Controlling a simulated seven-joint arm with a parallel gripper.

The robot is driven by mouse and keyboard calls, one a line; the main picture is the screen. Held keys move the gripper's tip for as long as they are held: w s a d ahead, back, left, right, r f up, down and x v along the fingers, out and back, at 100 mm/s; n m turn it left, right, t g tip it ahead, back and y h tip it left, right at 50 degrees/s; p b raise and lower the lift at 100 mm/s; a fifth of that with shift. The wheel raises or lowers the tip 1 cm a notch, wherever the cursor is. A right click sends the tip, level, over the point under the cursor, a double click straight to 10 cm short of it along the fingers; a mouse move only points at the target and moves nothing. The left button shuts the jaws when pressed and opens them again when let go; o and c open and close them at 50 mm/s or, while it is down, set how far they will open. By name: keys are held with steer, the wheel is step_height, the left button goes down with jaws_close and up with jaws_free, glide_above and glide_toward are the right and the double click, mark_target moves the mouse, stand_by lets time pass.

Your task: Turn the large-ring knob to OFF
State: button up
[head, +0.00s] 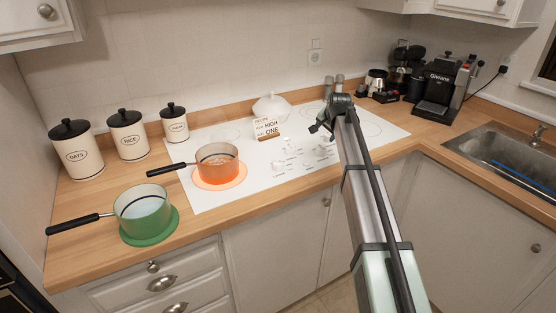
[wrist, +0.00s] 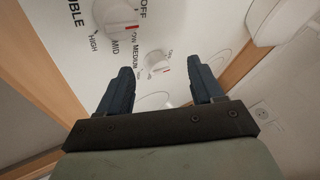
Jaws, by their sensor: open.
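The white cooktop (head: 376,147) has several small white knobs (head: 283,163) near its middle; their markings are too small to read in the head view. In the wrist view, a large white knob (wrist: 117,17) shows at the top with a red mark on its right side, near the OFF and LOW lettering. A second knob (wrist: 156,62), also with a red mark, shows between my fingertips in the picture, apart from them. Which knob is the large-ring one I cannot tell. My gripper (wrist: 161,72) is open and empty; it is above the cooktop in the head view (head: 319,128).
An orange-tinted pot (head: 217,160) stands on a glowing ring at the cooktop's left. A green pot (head: 142,208) sits on a green mat (head: 150,238). A small sign (head: 266,127) and white lidded dish (head: 271,106) stand behind the knobs. Canisters (head: 128,139) stand at the back left.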

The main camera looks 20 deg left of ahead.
steer(key=s+a+r+n+g+h, duration=0.1)
steer(key=s+a+r+n+g, duration=0.25)
steer(key=s+a, duration=0.5)
step_height(320, 180, up, 4)
steer(key=r+n+g+h, duration=0.1)
steer(key=n+g, duration=0.1)
steer(key=g, duration=0.2)
glide_above(278, 161)
steer(key=shift+t, duration=0.25)
step_height(278, 161, down, 13)
steer(key=shift+w+f, duration=0.1)
steer(key=shift+w, duration=0.05)
steer(key=c, duration=1.1)
